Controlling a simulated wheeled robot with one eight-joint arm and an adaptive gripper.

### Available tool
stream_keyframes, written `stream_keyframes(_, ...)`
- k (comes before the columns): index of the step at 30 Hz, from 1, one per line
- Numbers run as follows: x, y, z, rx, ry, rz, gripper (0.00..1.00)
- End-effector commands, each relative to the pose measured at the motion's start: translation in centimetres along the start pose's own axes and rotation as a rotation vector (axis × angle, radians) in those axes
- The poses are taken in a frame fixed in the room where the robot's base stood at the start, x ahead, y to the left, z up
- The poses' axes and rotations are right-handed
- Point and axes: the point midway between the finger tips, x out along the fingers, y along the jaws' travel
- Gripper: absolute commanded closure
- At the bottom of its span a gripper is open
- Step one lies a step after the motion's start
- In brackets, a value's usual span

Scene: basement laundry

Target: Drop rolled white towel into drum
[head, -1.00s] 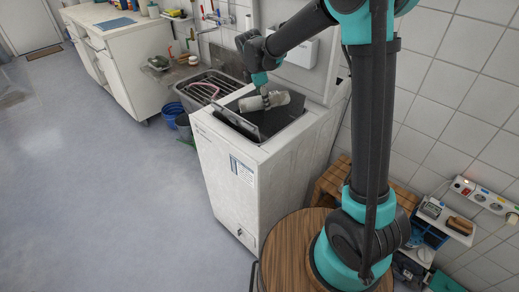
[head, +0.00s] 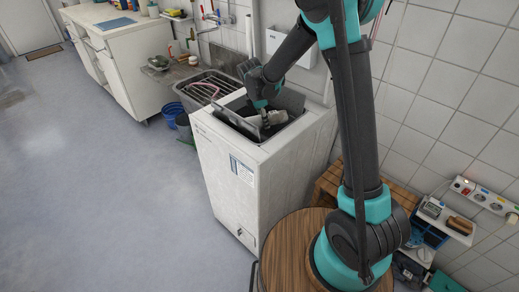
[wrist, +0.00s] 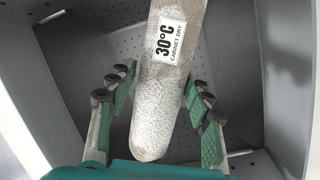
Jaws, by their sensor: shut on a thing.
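The rolled white towel (wrist: 165,95) is a pale, speckled roll with a "30°C CABINET DRY" label, lying between my fingers in the wrist view. My gripper (wrist: 160,108) is shut on it. In the head view, my gripper (head: 265,114) reaches down into the top opening of the white washing machine (head: 240,185). Only a small pale part of the towel (head: 278,117) shows there; the rest is hidden by my gripper and the opening's edge. The drum's perforated grey metal (wrist: 75,45) surrounds the towel in the wrist view. Whether the towel touches the drum is unclear.
A raised metal flap (head: 238,124) stands at the opening's front left, close to my gripper. A metal sink (head: 205,90) is behind the machine at left. A round wooden top (head: 285,245) is at the front, beside the machine. The floor at left is clear.

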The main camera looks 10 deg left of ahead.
Motion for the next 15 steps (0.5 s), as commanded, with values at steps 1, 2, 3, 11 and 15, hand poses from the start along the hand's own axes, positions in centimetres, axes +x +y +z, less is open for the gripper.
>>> stream_keyframes(1, 0.06, 0.0, -0.01, 0.0, 0.0, 0.0, 0.83)
stream_keyframes(2, 0.07, 0.0, -0.02, 0.0, 0.0, 0.0, 0.83)
stream_keyframes(3, 0.08, -0.01, -0.02, 0.0, 0.0, 0.0, 0.83)
stream_keyframes(11, 0.06, 0.0, -0.01, 0.0, 0.0, 0.0, 0.35)
stream_keyframes(15, 0.06, 0.0, -0.01, 0.0, 0.0, 0.0, 0.26)
